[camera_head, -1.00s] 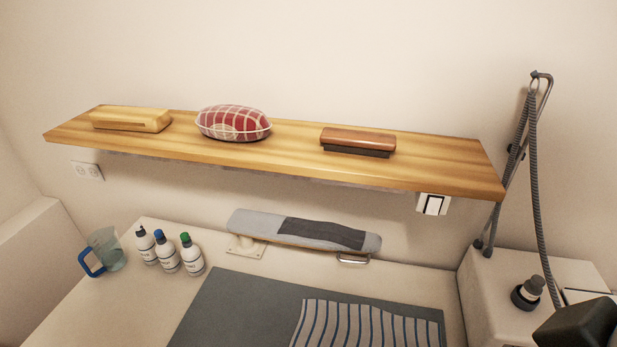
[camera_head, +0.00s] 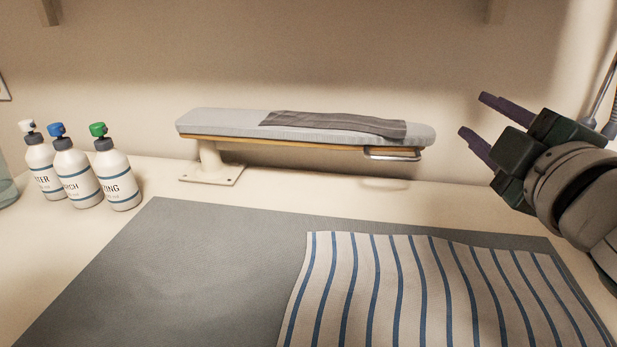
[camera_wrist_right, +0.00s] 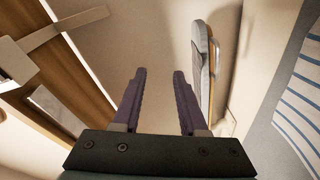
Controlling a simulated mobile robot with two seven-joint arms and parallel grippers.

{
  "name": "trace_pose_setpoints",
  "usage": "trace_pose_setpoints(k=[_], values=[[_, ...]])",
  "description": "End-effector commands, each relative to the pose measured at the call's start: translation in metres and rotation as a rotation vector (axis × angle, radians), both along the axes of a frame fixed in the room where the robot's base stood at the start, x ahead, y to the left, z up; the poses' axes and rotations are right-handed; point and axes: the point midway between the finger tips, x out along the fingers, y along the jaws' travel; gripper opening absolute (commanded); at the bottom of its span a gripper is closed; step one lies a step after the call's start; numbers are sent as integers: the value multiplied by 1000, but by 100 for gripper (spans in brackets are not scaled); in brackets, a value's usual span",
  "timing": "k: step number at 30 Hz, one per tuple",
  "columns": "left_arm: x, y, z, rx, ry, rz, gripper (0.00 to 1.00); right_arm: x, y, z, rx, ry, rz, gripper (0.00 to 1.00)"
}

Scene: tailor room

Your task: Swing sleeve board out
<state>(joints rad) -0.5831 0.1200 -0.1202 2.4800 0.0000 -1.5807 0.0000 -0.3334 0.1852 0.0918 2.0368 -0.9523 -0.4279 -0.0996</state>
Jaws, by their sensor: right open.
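The sleeve board (camera_head: 225,122) is a long grey padded board on a wooden base, with a dark grey cloth (camera_head: 335,124) lying over its right half. It stands along the back wall on a cream post and foot plate (camera_head: 211,174). A metal handle (camera_head: 393,153) hangs under its right end. My right gripper (camera_head: 473,118) is open and empty, to the right of the board's handle end and apart from it. In the right wrist view its fingers (camera_wrist_right: 158,75) are spread, and the board (camera_wrist_right: 202,55) shows beyond them to the right. My left gripper is out of view.
Three labelled bottles (camera_head: 117,179) stand at the left of the table. A grey mat (camera_head: 190,255) with a striped cloth (camera_head: 430,290) lies in front of the board. A wooden shelf (camera_wrist_right: 55,55) shows in the right wrist view.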

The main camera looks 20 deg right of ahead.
Motion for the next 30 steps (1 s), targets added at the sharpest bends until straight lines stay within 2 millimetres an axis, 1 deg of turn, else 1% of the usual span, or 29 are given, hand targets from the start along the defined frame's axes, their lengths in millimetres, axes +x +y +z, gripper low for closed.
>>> trace_pose_setpoints(k=[1, 3, 6, 9, 12, 17, 20, 27, 30], values=[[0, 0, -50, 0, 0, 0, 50, 5, 2, -46, -61, -11, 30, 42], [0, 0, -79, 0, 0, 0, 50, 12, 5, -69, -142, -22, 73, 42], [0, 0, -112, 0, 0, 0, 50, 19, 11, -97, -240, -29, 130, 42], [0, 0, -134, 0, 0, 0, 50, 24, 17, -117, -312, -30, 175, 42], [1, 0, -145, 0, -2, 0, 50, 27, 20, -129, -358, -27, 203, 42], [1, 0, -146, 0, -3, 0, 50, 35, 22, -130, -384, -26, 221, 42], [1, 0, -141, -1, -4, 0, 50, 47, 20, -126, -386, -27, 223, 42], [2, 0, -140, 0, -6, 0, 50, 90, 13, -124, -384, -27, 220, 42], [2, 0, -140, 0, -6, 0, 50, 105, 10, -122, -384, -27, 220, 42]])
